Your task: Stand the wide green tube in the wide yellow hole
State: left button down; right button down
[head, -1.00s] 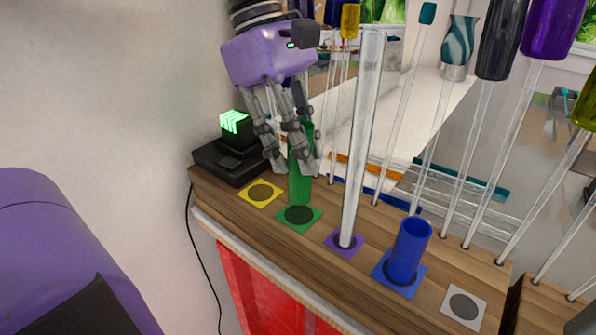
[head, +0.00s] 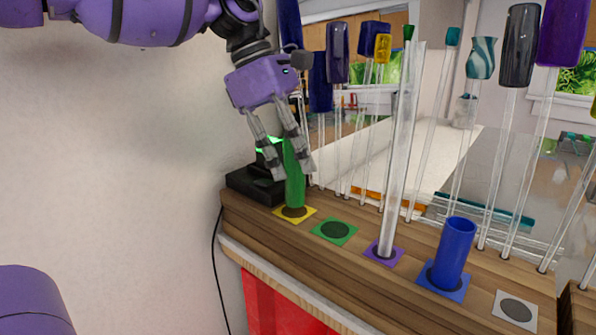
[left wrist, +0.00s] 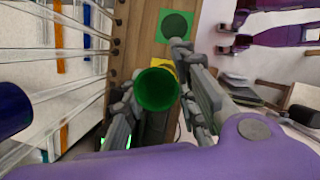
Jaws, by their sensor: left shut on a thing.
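The wide green tube (head: 294,178) is upright over the yellow-bordered hole (head: 308,214), its lower end at or just above the hole; I cannot tell whether it has entered. My left gripper (head: 291,170) is shut on the tube, with fingers on both sides. In the left wrist view the tube's open top (left wrist: 156,90) shows between the fingers, with a bit of the yellow square (left wrist: 170,66) beside it. The green-bordered hole (head: 335,231) is empty.
A tall clear tube (head: 398,170) stands at the purple square, and a blue tube (head: 454,254) at the blue square. The white-bordered hole (head: 516,308) is empty. A black device (head: 256,184) sits close behind the yellow square. Several thin glass rods stand along the back.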

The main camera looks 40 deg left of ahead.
aim_at(293, 191)
pick_arm(q)
jog(key=shift+s+a+r, duration=0.1)
jog(key=shift+f, duration=0.25)
jog(key=f, duration=0.3)
jog(key=shift+w+f, duration=0.2)
jog(key=shift+f, duration=0.05)
jog(key=shift+f+b, duration=0.35)
jog(key=shift+f, duration=0.6)
pick_arm(e)
jog(key=shift+s+d+f, duration=0.1)
jog(key=shift+s+f, duration=0.4)
jog(key=shift+f, duration=0.05)
jog(key=shift+f, duration=0.15)
pick_arm(q)
jog(key=shift+f+b, duration=0.35)
jog(key=shift+f, duration=0.3)
pick_arm(e)
jog(key=shift+s+f, duration=0.25)
jog(key=shift+f, duration=0.05)
pick_arm(q)
jog(key=c, duration=1.7)
grip_release()
